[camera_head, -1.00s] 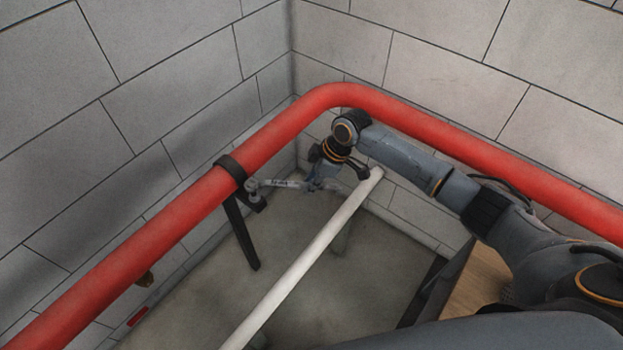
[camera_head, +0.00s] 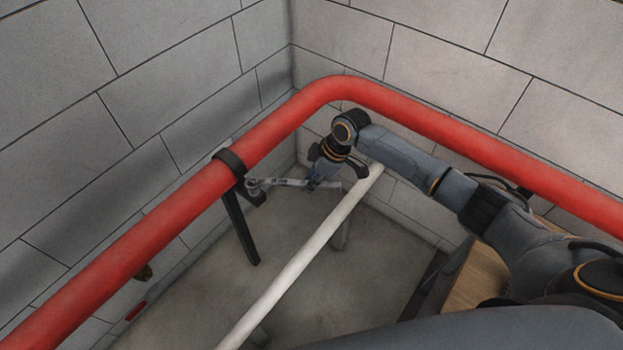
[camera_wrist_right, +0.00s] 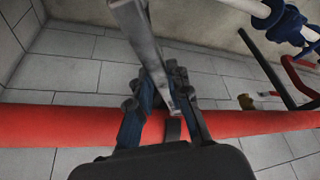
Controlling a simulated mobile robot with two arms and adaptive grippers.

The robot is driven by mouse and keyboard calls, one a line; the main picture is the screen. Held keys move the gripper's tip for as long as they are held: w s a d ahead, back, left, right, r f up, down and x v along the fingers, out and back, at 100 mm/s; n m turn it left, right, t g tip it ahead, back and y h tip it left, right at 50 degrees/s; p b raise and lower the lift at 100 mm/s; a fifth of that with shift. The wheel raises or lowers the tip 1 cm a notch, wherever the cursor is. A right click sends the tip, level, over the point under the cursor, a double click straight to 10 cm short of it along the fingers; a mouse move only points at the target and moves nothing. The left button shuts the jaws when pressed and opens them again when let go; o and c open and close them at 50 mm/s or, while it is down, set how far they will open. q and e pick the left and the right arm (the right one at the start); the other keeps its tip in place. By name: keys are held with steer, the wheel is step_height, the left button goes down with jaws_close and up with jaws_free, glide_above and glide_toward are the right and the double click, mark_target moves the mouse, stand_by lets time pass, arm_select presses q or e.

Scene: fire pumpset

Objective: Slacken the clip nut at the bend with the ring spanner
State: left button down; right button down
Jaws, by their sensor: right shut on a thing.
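A red pipe (camera_head: 150,222) runs along the left wall and bends at the corner. A black clip (camera_head: 229,160) wraps it left of the bend, on a dark bracket. My right gripper (camera_head: 325,178) is shut on the grey ring spanner (camera_head: 288,183). The spanner points left, its ring end at the lower right side of the clip. The clip nut is too small to make out, and I cannot tell whether the ring sits around it. In the right wrist view the spanner (camera_wrist_right: 140,38) runs between the fingers (camera_wrist_right: 160,105). My left gripper is not in view.
A white pipe (camera_head: 290,272) slants through the space close to my right gripper. Block walls (camera_head: 190,60) stand behind the red pipe. A wooden surface (camera_head: 468,278) lies under my right arm. The floor (camera_head: 340,290) right of the white pipe looks clear.

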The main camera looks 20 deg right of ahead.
steer(key=shift+f+b, duration=1)
steer(key=shift+f, duration=0.4)
steer(key=shift+w, duration=0.1)
stand_by(0.5)
steer(key=shift+w+d+r+n+g+b, duration=0.2)
steer(key=shift+w+n+b, duration=0.65)
steer(key=shift+b, duration=0.75)
steer(key=shift+w+d+f+n+g+b, duration=0.15)
steer(key=shift+w+n+g+b, duration=0.35)
steer(key=shift+w+b, duration=0.85)
steer(key=shift+w+d+r+n+g+b, duration=0.15)
steer(key=shift+w+n+b, duration=0.65)
steer(key=shift+b, duration=1)
steer(key=shift+s, duration=0.1)
steer(key=shift+s+p, duration=0.1)
steer(key=shift+p, duration=0.25)
steer(key=shift+s+m+p, duration=0.25)
steer(key=shift+s+p, duration=0.05)
steer(key=shift+p, duration=0.35)
